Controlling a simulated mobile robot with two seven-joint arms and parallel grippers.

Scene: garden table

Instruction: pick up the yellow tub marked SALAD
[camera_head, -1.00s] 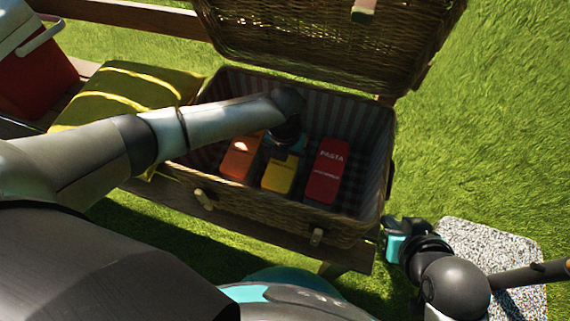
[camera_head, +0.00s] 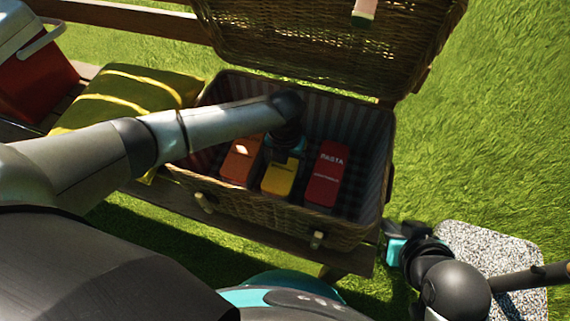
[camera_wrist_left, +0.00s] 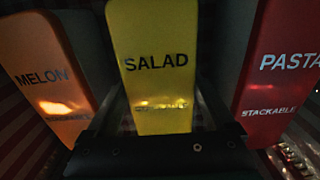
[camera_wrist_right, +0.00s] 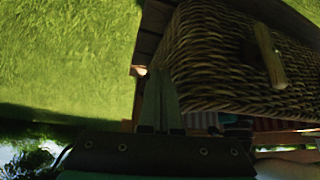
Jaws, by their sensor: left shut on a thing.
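The yellow tub marked SALAD (camera_head: 279,179) stands in the wicker basket between two other tubs. In the left wrist view the tub (camera_wrist_left: 155,70) is straight ahead, its label facing the camera. My left gripper (camera_head: 286,152) reaches down over the tub's far part and is shut on it; my own wrist hides part of the grip in the head view. The tub still stands at about the height of its neighbours. My right gripper (camera_head: 392,245) is outside the basket, to the right of its front corner. Its fingers (camera_wrist_right: 161,100) are close together with nothing visible between them.
An orange tub marked MELON (camera_head: 240,162) is close on the left, and a red tub marked PASTA (camera_head: 326,178) is on the right. The wicker basket (camera_head: 255,211) has its lid (camera_head: 320,40) open at the back. A striped cushion (camera_head: 130,92) and red cooler (camera_head: 35,85) are at left.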

